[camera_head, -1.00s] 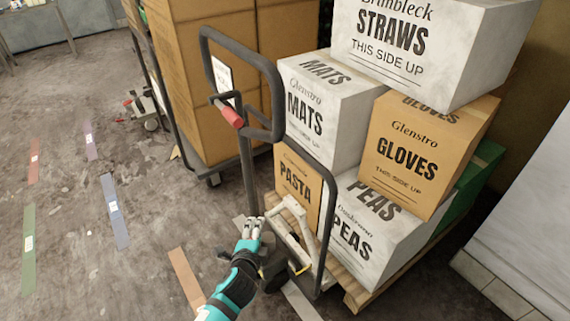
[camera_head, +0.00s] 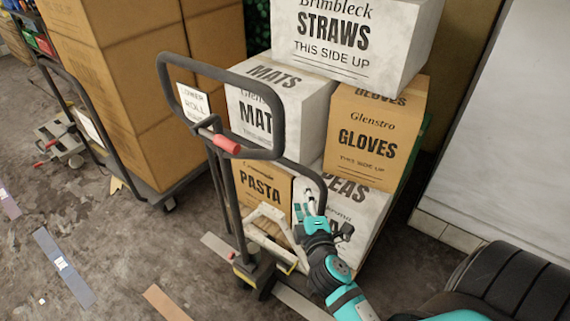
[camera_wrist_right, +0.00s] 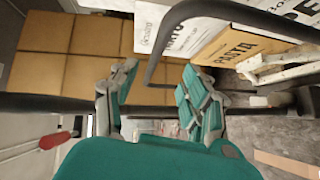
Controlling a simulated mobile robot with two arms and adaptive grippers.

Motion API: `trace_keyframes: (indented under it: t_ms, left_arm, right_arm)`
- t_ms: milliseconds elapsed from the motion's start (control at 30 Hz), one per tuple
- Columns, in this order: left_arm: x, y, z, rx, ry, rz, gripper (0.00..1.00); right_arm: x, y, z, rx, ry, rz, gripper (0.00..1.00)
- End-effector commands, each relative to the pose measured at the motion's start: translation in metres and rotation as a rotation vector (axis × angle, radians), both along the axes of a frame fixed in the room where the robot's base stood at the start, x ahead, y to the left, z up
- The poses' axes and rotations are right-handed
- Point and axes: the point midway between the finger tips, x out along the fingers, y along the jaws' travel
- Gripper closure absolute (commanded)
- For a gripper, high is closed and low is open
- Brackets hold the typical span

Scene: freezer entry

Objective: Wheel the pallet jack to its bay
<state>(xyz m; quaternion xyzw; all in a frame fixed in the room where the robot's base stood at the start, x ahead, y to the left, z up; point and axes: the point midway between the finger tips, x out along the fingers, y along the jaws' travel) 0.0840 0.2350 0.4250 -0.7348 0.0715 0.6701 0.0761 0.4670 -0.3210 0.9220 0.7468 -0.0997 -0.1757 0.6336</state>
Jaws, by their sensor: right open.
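The pallet jack stands upright, with a black looped handle (camera_head: 275,110), a red grip (camera_head: 227,144) and a placard reading "LOWER ... ROLL". Its load includes boxes marked PASTA (camera_head: 262,187), MATS (camera_head: 255,118), GLOVES (camera_head: 372,140), PEAS (camera_head: 350,200) and STRAWS (camera_head: 345,38). My right gripper (camera_head: 308,204) is open, right of the handle's column and in front of the load. In the right wrist view, my right gripper (camera_wrist_right: 160,82) has its fingers spread; a dark bar (camera_wrist_right: 255,102) crosses there, and I cannot tell whether it lies between them. My left gripper is out of view.
A cart (camera_head: 75,95) with tall brown boxes (camera_head: 120,70) stands to the left, with another low jack (camera_head: 62,140) beyond it. Blue tape (camera_head: 63,266) and orange tape (camera_head: 165,302) mark open floor at lower left. A pale wall (camera_head: 510,120) is at right.

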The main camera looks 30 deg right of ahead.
Motion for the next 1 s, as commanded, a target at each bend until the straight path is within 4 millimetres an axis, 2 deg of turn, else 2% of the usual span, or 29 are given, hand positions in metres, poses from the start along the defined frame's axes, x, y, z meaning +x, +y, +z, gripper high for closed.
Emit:
trace_keyframes:
  t_ms: [200, 600, 800, 1000]
  left_arm:
    - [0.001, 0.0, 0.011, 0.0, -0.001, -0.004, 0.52]
    - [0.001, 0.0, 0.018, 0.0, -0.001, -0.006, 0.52]
    - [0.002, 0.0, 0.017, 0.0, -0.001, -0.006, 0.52]
    - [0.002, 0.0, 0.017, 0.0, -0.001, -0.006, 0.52]
  right_arm:
    - [0.044, -0.017, -0.003, 0.001, -0.003, 0.0, 0.52]
    - [0.12, -0.048, -0.016, 0.003, -0.002, -0.001, 0.52]
    - [0.139, -0.055, -0.02, 0.004, -0.002, 0.0, 0.52]
    - [0.144, -0.057, -0.021, 0.004, -0.001, 0.002, 0.52]
